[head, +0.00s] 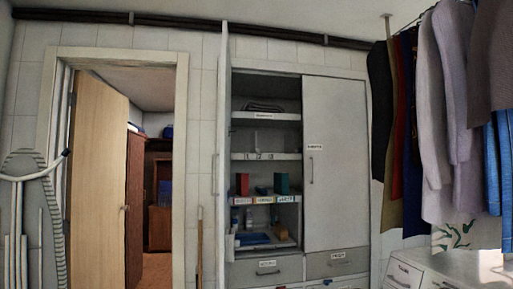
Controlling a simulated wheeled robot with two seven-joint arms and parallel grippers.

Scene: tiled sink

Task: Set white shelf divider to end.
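A tall white cabinet (307,165) stands against the tiled wall, its left door (222,150) swung open and its right door shut. A shelf (266,157) with small labels on its front edge is at mid-height. A small pale upright piece above that shelf may be the white shelf divider, but it is too faint to be sure. The lower shelf (266,200) holds a red box (242,184) at left, a dark low item in the middle and a teal box (281,184) at right. Neither of my grippers is in view.
Dark folded cloth (263,107) lies on the top shelf. Bottles and a blue item (253,238) are at the cabinet's bottom. Clothes (450,110) hang at right above a white drawer unit (425,275). An open doorway (160,190) and an ironing board (22,180) are at left.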

